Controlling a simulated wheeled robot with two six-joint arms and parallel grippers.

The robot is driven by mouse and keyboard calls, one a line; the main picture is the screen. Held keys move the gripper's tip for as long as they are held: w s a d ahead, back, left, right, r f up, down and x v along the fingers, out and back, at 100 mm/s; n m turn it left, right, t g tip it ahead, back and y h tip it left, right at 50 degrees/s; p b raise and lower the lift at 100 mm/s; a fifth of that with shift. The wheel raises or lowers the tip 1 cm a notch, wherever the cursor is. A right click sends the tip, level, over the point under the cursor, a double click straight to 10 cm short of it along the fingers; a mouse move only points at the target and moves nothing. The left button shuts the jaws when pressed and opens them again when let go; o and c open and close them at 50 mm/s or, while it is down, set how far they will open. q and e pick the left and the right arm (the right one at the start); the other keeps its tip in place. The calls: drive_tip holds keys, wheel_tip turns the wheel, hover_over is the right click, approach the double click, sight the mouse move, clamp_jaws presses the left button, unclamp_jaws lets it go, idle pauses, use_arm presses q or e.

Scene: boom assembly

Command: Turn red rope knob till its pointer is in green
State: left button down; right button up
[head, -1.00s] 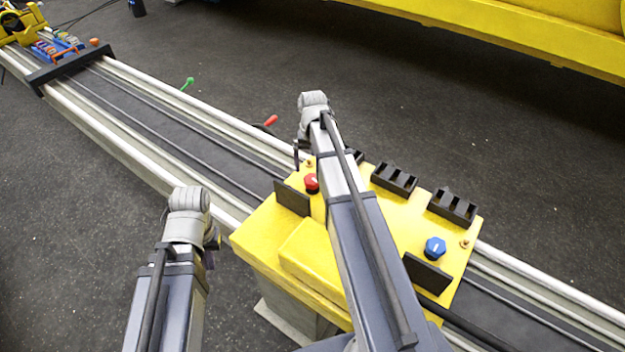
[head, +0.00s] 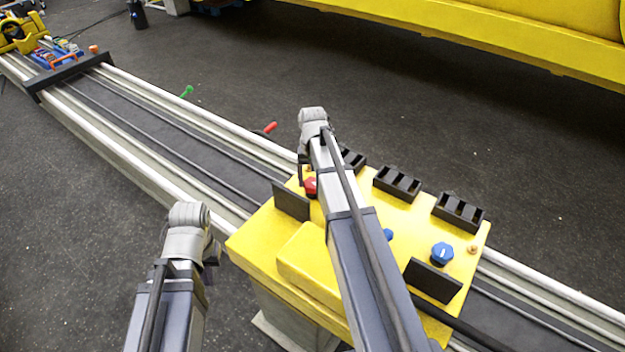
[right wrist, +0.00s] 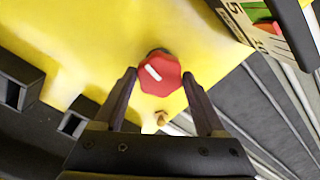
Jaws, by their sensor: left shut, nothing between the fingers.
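The red knob (head: 310,186) is on the yellow console (head: 262,232), beside the right gripper. In the right wrist view the red knob (right wrist: 160,75) has a white line on its top, slanting from upper left to lower right. My right gripper (right wrist: 159,76) is open, with one finger on each side of the knob and small gaps showing. A white scale card (right wrist: 238,18) with numbers and green and red areas shows at upper right; I cannot make out its pointer. My left gripper (head: 212,252) is shut and empty, left of the console, mostly hidden by its wrist.
Blue knobs (head: 442,254), dark upright plates (head: 434,281) and black slotted blocks (head: 397,182) stand on the console. A rail track (head: 150,138) runs under it, with green (head: 187,91) and red (head: 270,127) levers alongside. Open floor lies at left.

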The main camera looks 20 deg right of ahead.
sight(313, 182)
drive_tip(key=c, duration=0.8)
drive_tip(key=shift+n, duration=2)
drive_tip(key=shift+c, duration=0.2)
drive_tip(key=o, duration=1.3)
drive_tip(key=shift+r, duration=0.1)
wheel_tip(313, 182, up, 8)
drive_tip(key=p, duration=0.7)
drive_tip(key=shift+f+p, duration=0.2)
drive_tip(key=shift+p, duration=0.2)
